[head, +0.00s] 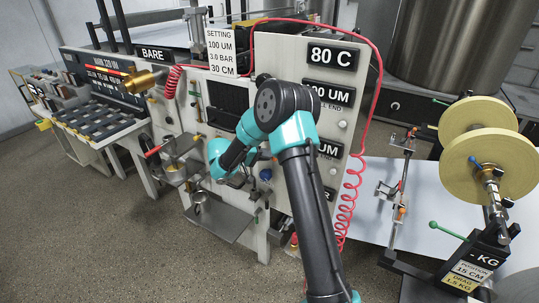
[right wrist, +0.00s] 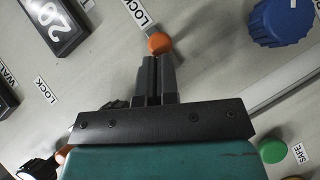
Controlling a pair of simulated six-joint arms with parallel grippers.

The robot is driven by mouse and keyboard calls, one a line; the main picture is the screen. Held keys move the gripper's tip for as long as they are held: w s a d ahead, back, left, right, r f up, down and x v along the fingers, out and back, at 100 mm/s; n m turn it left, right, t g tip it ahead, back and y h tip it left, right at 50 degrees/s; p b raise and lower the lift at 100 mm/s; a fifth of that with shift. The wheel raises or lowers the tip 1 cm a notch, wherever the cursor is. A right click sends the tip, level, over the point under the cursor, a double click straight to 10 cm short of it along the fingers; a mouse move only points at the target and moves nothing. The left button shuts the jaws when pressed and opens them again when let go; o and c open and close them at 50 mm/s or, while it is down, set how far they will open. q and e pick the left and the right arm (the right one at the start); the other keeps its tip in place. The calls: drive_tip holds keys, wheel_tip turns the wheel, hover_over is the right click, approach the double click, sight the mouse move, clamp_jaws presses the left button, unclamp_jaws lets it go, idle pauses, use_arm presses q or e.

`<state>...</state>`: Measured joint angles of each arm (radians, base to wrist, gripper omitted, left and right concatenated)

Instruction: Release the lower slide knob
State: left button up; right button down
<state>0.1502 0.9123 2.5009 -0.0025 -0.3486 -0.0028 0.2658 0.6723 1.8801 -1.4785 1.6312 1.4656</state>
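In the right wrist view an orange ball knob (right wrist: 159,43) stands out from a grey panel beside a LOCK label. My right gripper (right wrist: 158,62) has its dark fingers almost together, with a thin gap, and its tips are at the knob. The fingers overlap the knob's near edge; its stem is hidden. In the head view my right arm bends in front of the white panel (head: 343,133), and my forearm hides much of the contact. My left gripper is not in view.
A blue knob (right wrist: 283,22) and a green knob (right wrist: 272,151) by a SAFE label are close on the same panel. A red coiled hose (head: 349,205) hangs at the panel's right. A yellow-tan roll (head: 490,165) stands further right.

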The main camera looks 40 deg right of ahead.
drive_tip(key=shift+s+f, duration=0.1)
drive_tip(key=w+d+r+v, duration=0.1)
drive_tip(key=w+v, duration=0.1)
drive_tip(key=v, duration=1.1)
drive_tip(key=shift+w+d, duration=0.2)
drive_tip(key=shift+f, duration=0.2)
